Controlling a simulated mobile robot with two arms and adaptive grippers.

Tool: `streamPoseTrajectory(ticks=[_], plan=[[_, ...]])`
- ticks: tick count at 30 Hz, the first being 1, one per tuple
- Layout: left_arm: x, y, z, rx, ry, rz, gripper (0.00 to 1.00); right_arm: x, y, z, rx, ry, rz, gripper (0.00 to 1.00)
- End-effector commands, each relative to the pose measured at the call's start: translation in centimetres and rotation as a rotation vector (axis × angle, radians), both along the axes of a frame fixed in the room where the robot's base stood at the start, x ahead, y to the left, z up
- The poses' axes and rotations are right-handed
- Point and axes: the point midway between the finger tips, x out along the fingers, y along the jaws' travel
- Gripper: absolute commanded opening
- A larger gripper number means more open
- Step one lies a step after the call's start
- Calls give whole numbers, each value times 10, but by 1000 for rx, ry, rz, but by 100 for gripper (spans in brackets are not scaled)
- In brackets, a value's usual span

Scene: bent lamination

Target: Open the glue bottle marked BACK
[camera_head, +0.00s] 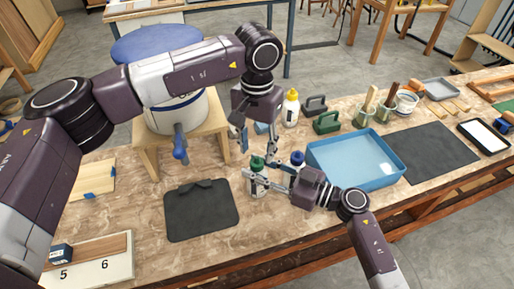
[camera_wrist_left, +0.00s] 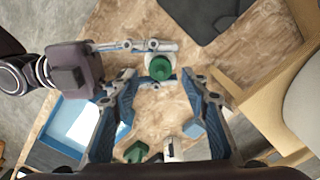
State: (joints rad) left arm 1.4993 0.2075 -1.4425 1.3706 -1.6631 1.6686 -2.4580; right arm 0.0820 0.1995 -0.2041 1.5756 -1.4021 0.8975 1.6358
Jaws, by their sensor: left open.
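A white bottle with a green cap (camera_head: 257,163) stands on the bench; the cap also shows in the left wrist view (camera_wrist_left: 159,68). Beside it is a bottle with a blue cap (camera_head: 298,158), partly hidden by my right gripper. I cannot read a BACK label on either. My right gripper (camera_head: 262,181) comes in from the right, its fingers on both sides of the green-capped bottle, seemingly shut on it. My left gripper (camera_head: 259,152) points down just above the green cap. Its fingers are open and empty, with the cap near the gap between the tips in the wrist view (camera_wrist_left: 158,80).
A blue tray (camera_head: 357,184) lies right of the bottles and a dark board (camera_head: 201,211) lies left. A stool with a white bucket (camera_head: 187,120) stands behind the left arm.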

Motion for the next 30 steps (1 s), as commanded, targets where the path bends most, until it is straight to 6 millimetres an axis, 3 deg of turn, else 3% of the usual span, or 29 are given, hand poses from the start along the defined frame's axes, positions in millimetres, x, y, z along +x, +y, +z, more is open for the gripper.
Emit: streamPoseTrajectory(ticks=[13,24,29,30], plan=[[0,0,0,0,0,0,42,1,-1,8,-1,-6,-1,43],[0,0,0,0,0,0,42,1,-1,73,-5,-7,-1,43],[0,0,0,0,0,0,42,1,-1,92,-4,-3,-1,43],[0,0,0,-1,0,1,42,1,-1,94,-3,-2,-2,47]])
